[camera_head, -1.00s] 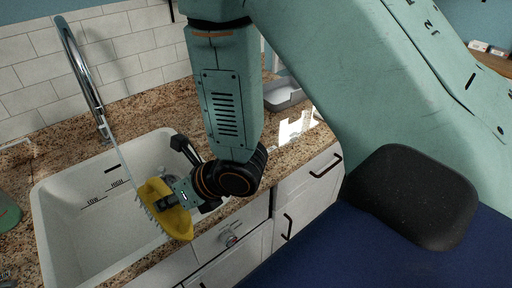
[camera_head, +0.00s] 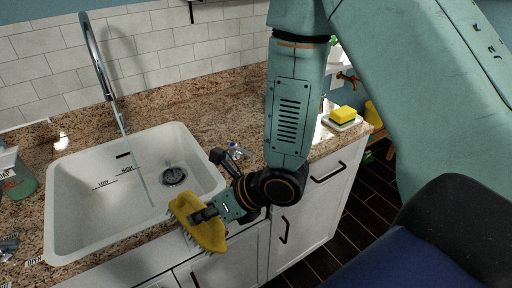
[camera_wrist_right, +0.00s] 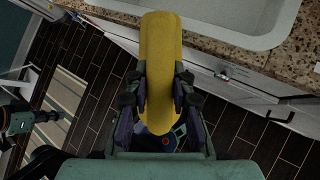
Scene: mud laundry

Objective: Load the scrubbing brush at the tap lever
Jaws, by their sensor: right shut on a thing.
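My right gripper (camera_head: 207,213) is shut on the scrubbing brush (camera_head: 212,236), which has a yellow body and pale bristles. The brush is at the sink's front right rim, bristles facing down and left. In the right wrist view the brush (camera_wrist_right: 160,45) stands between both fingers of my right gripper (camera_wrist_right: 160,88). A chrome tap (camera_head: 95,55) arches over the white sink (camera_head: 75,225), with a thin pale streak below it, seemingly water. A tap with a red lever (camera_head: 349,77) shows at the far right, past the counter.
A yellow and green sponge (camera_head: 343,114) lies on a pale dish at the counter's right end. A green bottle (camera_head: 17,180) stands left of the sink. The granite counter (camera_head: 190,108) behind the sink is largely clear. White cabinets (camera_head: 312,215) are below.

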